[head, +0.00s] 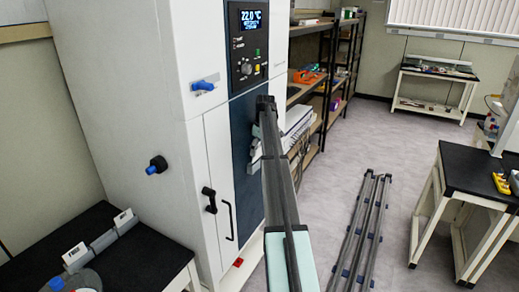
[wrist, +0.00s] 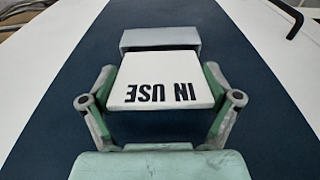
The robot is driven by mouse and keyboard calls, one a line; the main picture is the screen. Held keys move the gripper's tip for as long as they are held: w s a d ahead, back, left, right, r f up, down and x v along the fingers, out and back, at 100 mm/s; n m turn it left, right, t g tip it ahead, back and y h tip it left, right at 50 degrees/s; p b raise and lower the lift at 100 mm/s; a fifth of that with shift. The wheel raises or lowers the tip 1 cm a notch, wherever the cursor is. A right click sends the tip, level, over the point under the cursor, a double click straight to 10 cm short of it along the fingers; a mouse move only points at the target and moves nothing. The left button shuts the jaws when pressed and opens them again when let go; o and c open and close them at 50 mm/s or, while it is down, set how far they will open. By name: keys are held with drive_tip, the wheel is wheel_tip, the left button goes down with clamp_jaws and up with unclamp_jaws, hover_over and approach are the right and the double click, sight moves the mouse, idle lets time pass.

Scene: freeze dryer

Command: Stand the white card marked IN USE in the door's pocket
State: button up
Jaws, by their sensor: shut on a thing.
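The white card (wrist: 160,80) marked IN USE is between the two fingers of my gripper (wrist: 160,88) in the wrist view, its lettering upside down there. My gripper is shut on its left and right edges. The grey pocket (wrist: 160,38) on the door's dark blue panel (wrist: 262,100) lies just beyond the card. The card's far edge meets or overlaps the pocket's near side; I cannot tell whether it is inside. In the head view my arm reaches to the dark panel (head: 243,130) and mostly hides the gripper, card and pocket.
A grey card rack (head: 103,241) with other white cards stands on the black table (head: 150,255) at left. The door has a black handle (head: 228,218), and a blue-tipped valve (head: 203,86) sticks out nearby. Shelves (head: 305,90) stand behind at right.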

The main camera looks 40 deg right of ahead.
drive_tip(key=shift+w+a+f, duration=0.25)
drive_tip(key=shift+f, duration=0.1)
